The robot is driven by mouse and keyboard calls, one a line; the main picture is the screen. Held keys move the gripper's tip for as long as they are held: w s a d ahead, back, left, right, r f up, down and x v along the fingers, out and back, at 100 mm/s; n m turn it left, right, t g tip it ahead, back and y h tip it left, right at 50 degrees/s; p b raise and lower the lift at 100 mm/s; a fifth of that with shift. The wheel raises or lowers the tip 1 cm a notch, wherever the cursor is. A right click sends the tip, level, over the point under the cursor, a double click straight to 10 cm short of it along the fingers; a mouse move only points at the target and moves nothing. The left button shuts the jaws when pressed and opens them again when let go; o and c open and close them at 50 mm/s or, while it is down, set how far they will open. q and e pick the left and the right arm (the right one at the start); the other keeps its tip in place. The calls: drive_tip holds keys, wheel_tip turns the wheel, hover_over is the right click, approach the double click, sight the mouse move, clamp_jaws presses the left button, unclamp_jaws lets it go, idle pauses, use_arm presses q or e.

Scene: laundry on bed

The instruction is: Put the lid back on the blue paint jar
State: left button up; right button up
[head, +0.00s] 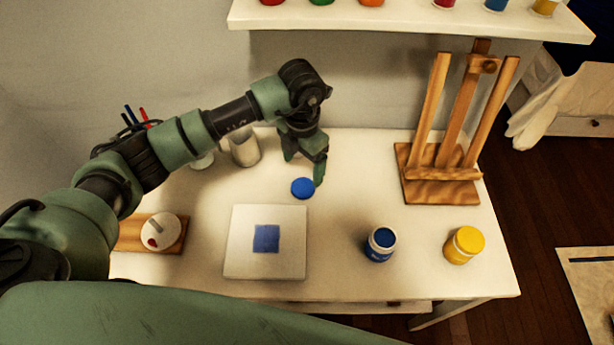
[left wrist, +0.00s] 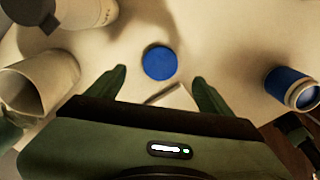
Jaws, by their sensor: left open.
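The round blue lid (head: 302,188) lies flat on the white table, just behind the white square panel. My left gripper (head: 305,172) is open and points down above the table, close behind the lid. In the left wrist view the lid (left wrist: 159,62) shows beyond and between the two spread fingertips (left wrist: 160,82), with nothing gripped. The blue paint jar (head: 380,244) stands upright and uncovered near the table's front, right of the panel. It also shows at the right of the left wrist view (left wrist: 292,88).
A white panel with a blue square (head: 238,262) lies in the middle. A yellow jar (head: 464,245) stands front right, a wooden easel (head: 440,190) back right. A metal cup (head: 245,148) is left of the gripper. A shelf (head: 400,22) with paint jars hangs above.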

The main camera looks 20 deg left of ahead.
sight(303, 187)
use_arm(q)
drive_tip(key=shift+s+r, duration=0.15)
drive_tip(key=shift+s, duration=0.4)
drive_tip(key=shift+f, duration=0.25)
drive_tip(key=shift+w+f, duration=0.2)
drive_tip(key=shift+f, duration=0.75)
wheel_tip(303, 187, down, 5)
drive_tip(key=shift+w+r+p, duration=0.1)
drive_tip(key=shift+w+p, duration=0.05)
drive_tip(key=shift+p, duration=0.75)
drive_tip(key=shift+f, duration=0.3)
use_arm(e)
drive_tip(key=shift+s+d+r, duration=0.1)
drive_tip(key=shift+s+r, duration=0.65)
drive_tip(key=shift+r, duration=0.15)
